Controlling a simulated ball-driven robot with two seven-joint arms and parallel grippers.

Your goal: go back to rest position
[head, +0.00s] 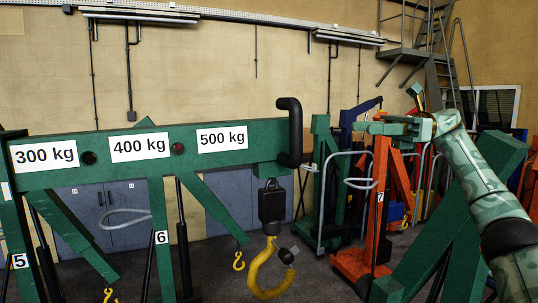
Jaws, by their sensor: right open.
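My right gripper (371,127) is in the right half of the head view, raised at the end of my green-patterned right arm. Its fingers point left and are open, and I see nothing between them. Behind and below it stands an orange jack post marked 7. My left gripper is not in view. The green crane beam (100,176) with labels 300 kg, 400 kg and 500 kg crosses the left half. A large yellow hook (258,277) hangs from a black block under its right end, apart from my right gripper.
A black bent handle (293,130) rises at the beam's right end. An orange jack (378,205) and a green frame (318,180) stand behind. Grey cabinets (105,215) line the wall. Metal stairs (435,50) are at the upper right. Dark floor shows between the frames.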

